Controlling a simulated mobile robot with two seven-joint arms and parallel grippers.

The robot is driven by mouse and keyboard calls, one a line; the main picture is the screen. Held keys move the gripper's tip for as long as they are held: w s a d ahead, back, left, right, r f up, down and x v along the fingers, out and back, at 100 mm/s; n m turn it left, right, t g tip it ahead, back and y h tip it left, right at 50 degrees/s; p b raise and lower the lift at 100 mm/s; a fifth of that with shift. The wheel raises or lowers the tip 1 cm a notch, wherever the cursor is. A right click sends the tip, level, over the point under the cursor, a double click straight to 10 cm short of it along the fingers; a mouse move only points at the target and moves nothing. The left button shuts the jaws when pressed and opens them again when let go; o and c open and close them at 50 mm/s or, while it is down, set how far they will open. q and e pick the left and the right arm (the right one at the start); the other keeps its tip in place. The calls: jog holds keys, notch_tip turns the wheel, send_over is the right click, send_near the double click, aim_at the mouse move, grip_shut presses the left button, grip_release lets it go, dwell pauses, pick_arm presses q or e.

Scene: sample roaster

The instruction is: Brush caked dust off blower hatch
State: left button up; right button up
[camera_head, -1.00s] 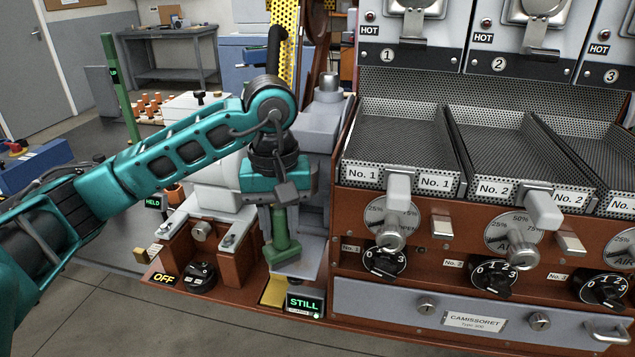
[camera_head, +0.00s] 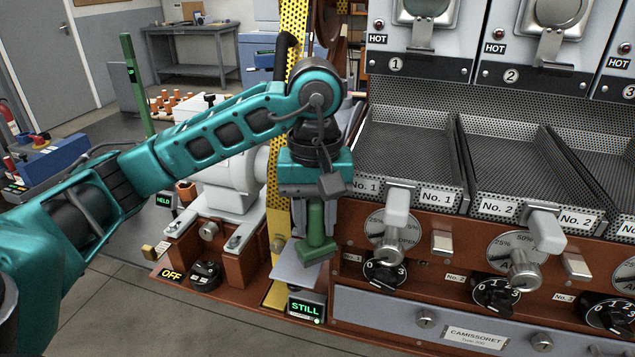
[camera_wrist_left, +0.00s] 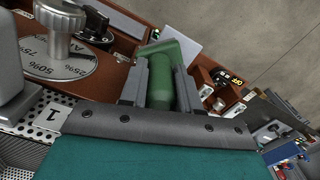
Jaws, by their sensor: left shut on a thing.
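My left gripper (camera_head: 315,212) points down and is shut on a green brush-like tool (camera_head: 317,246). In the left wrist view the two dark fingers (camera_wrist_left: 160,92) clasp its green handle (camera_wrist_left: 160,88), with a wider green end beyond. The tool's bristles cannot be made out. A pale grey plate (camera_head: 292,272) is just below and left of the tool; I cannot tell whether they touch. The white blower housing (camera_head: 232,188) stands left of the gripper. I cannot make out which part is the hatch or any caked dust. My right gripper is out of view.
Tray No. 1 (camera_head: 405,150) and its lever and dials are close to the right of the gripper. A yellow perforated guard (camera_head: 279,200) stands behind it. A lit STILL sign (camera_head: 305,309) is below, and an OFF dial (camera_head: 205,273) is left. Open floor lies at lower left.

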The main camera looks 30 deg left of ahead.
aim_at(315, 202)
pick_arm(q)
notch_tip(315, 202, up, 2)
jog(key=shift+r+p, duration=0.1)
jog(key=shift+p, duration=0.35)
jog(key=shift+r+p, duration=0.7)
jog(key=shift+r, duration=0.35)
jog(key=shift+f, duration=0.1)
